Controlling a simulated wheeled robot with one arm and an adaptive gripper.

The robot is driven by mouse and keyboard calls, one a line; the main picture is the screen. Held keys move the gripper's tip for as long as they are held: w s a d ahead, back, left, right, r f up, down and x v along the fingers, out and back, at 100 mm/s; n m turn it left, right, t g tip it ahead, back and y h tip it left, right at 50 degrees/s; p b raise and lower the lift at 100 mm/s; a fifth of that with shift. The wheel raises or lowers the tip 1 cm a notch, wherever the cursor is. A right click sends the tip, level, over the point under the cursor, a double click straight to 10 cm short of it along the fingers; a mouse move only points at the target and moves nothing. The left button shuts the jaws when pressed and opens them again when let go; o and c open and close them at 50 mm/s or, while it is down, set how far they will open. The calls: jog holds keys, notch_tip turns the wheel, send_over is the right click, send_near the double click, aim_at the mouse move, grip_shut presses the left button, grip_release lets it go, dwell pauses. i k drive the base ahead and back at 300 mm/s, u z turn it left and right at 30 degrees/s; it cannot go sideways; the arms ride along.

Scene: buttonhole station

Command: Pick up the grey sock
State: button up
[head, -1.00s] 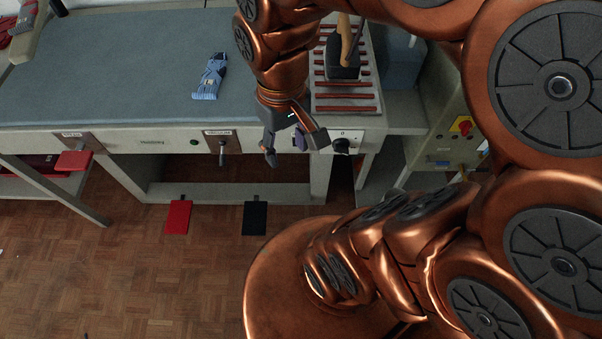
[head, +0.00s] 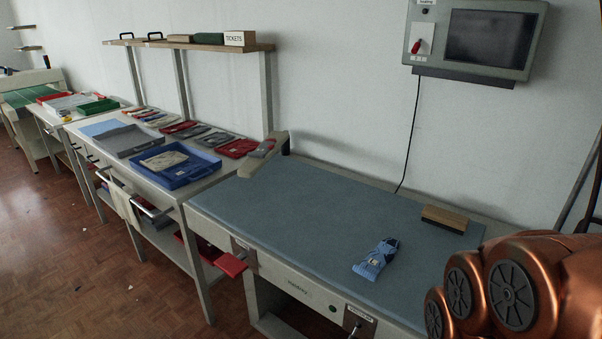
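My gripper is not in this view; only copper-coloured links of my arm show at the lower right. I cannot single out a grey sock with certainty. Several folded grey items (head: 214,139) lie in a row with red ones along the back of the table to the left. A blue folded cloth item (head: 376,258) with a pale label lies on the pressing table.
The pressing table (head: 310,212) is mostly bare. A wood-backed brush or block (head: 444,218) lies at its back right. A blue tray (head: 168,178) with beige cloth and a grey tray (head: 128,142) stand left.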

aim_at(268, 144)
jog(key=k, duration=1.25)
jog(key=u, duration=1.1)
jog(key=i, duration=1.1)
jog(key=u, duration=0.95)
jog(key=i, duration=1.65)
jog(key=z, duration=0.7)
jog(key=i, duration=0.95)
jog(key=z, duration=1.5)
jog(key=i, duration=0.4)
jog(key=z, duration=0.3)
